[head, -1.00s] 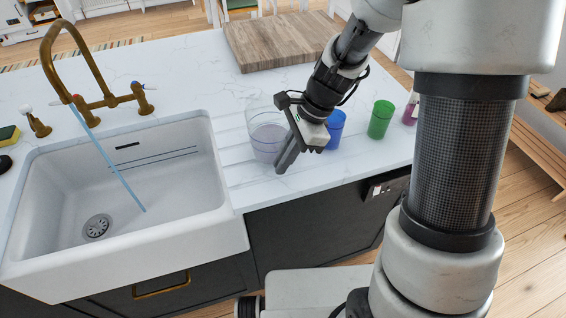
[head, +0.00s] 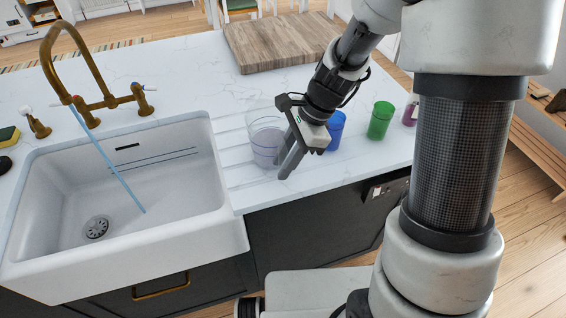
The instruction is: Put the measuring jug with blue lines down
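The measuring jug (head: 265,144) is a clear, faintly purple vessel, upright on or just above the grooved drainboard right of the sink. Its blue lines are too faint to make out. My gripper (head: 287,168) is at the jug's right side, pointing down, with its fingers overlapping the jug's right edge in the picture. The fingers show nearly side-on, so their gap and any grip on the jug are hidden. Whether the jug's base touches the counter is not clear.
A blue cup (head: 335,130), a green cup (head: 380,121) and a purple cup (head: 410,112) stand right of my gripper. The white sink (head: 225,200) with a brass tap (head: 97,105) is at left. A wooden board (head: 280,42) lies behind. Counter between board and jug is clear.

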